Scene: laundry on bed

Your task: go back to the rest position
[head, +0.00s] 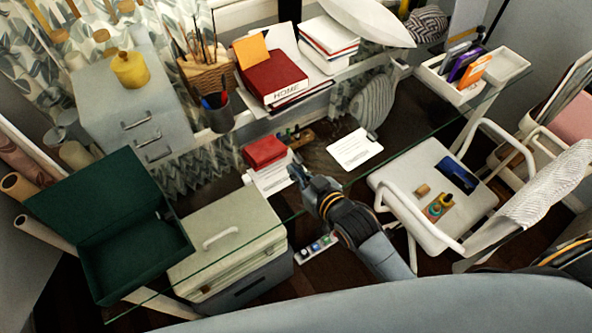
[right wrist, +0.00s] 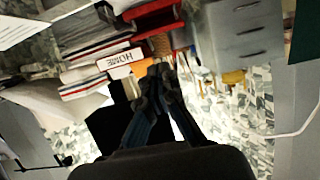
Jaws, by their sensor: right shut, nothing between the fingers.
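My right gripper (head: 299,175) is shut and empty in the head view. It is above the glass desk (head: 230,236), close to the small red box and a sheet of paper. In the right wrist view the gripper's dark fingers (right wrist: 160,75) are together, with nothing between them. My right arm reaches in from the lower right of the head view. My left gripper does not show in either view.
A red box (head: 264,152) and a white paper (head: 354,149) lie by the gripper. An open green box (head: 110,225) and a cream case (head: 228,241) stand at left. A white chair (head: 425,166) holds small items at right. A red HOME binder (head: 270,76) is at the back.

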